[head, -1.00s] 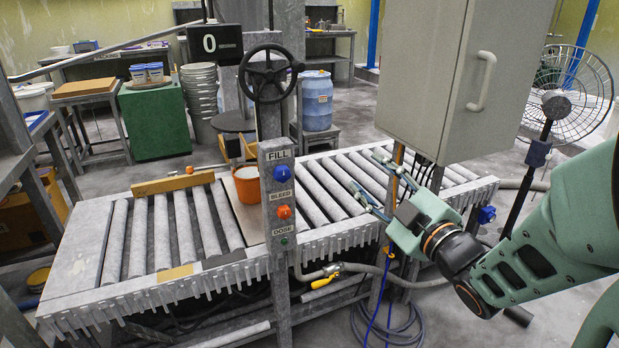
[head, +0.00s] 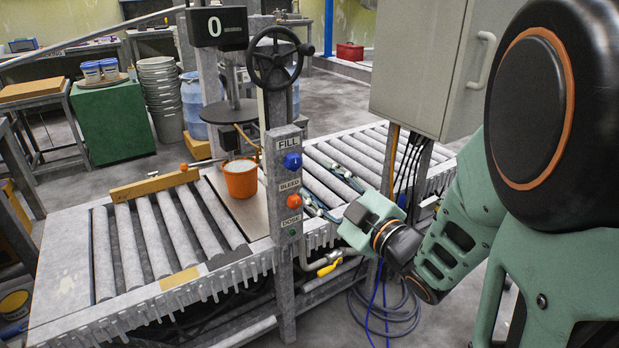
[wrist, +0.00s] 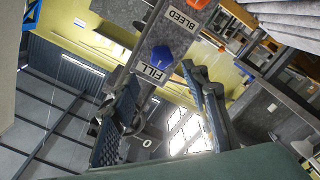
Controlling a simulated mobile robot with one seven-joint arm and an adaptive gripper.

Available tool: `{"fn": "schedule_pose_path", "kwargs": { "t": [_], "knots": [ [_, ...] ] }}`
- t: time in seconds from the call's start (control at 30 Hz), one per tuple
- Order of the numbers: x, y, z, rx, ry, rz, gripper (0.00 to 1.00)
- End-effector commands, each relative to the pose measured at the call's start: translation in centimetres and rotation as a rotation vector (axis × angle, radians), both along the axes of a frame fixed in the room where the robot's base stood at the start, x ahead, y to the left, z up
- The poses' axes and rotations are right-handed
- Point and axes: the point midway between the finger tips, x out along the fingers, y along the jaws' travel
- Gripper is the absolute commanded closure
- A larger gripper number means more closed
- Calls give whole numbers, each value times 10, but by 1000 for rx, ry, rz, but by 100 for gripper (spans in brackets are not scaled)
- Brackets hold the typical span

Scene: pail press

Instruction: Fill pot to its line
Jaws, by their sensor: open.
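The orange pot (head: 240,182) stands upright on a flat plate (head: 247,215) in the roller conveyor, with white at its top; its line cannot be made out. The grey control post (head: 286,250) carries a blue FILL knob (head: 292,161), an orange BLEED knob (head: 294,201) and a small green DOSE button (head: 292,232). The display (head: 218,27) reads 0. My gripper (head: 331,194) is open and empty, right of the post. In the wrist view, the blue knob (wrist: 162,57) appears between and just beyond the open fingertips (wrist: 160,76).
A grey cabinet (head: 420,65) hangs above and right of my gripper. A wooden bar (head: 153,186) crosses the rollers. A yellow-handled valve (head: 328,267) and blue hoses (head: 385,310) lie below.

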Motion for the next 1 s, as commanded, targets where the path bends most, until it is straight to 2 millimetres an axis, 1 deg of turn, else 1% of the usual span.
{"fn": "schedule_pose_path", "kwargs": {
  "t": [0.17,0.27,0.37,0.83,1.0],
  "knots": [
    [2,2,-2,1,3,2,58],
    [8,6,-1,1,4,3,58],
    [18,14,-1,0,5,5,58],
    [76,53,0,-2,3,4,58],
    [74,50,-1,1,2,1,77]
  ]
}}
